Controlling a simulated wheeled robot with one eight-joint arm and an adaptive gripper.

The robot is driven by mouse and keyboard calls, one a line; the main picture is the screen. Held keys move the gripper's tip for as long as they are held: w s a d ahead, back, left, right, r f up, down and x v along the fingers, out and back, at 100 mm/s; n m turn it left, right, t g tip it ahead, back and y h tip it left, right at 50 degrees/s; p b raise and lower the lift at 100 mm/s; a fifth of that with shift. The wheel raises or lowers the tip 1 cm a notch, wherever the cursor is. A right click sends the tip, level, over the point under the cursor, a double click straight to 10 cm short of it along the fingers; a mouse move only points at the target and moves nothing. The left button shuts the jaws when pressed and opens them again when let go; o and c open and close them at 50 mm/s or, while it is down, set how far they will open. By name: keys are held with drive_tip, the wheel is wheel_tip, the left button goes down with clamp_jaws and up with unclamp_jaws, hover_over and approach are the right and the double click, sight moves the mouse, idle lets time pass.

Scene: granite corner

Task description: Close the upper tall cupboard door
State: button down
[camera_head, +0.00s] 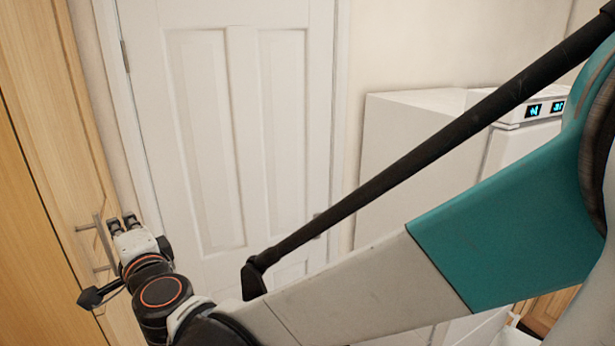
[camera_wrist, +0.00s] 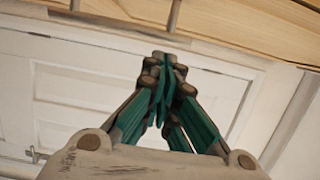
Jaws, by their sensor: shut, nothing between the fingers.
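The tall wooden cupboard (camera_head: 38,130) stands along the left edge in the head view, with a dark seam running down its face. A metal bar handle (camera_head: 103,243) sticks out from the wood. My gripper (camera_head: 121,222) is just right of this handle, its fingers together and empty. In the wrist view the shut fingers (camera_wrist: 164,80) point at a pale wooden panel (camera_wrist: 230,30) across the top, with handle posts (camera_wrist: 173,15) just beyond the fingertips. I cannot tell whether the fingers touch the handle, nor how far the upper door stands open.
A white panelled room door (camera_head: 200,140) is behind my gripper; it also shows in the wrist view (camera_wrist: 80,88). A white appliance (camera_head: 410,130) with a lit blue display stands to the right. My arm crosses the lower right of the head view.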

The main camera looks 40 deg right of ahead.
sight(99, 226)
drive_tip(key=shift+w+a, duration=0.1)
drive_tip(key=shift+a, duration=1.8)
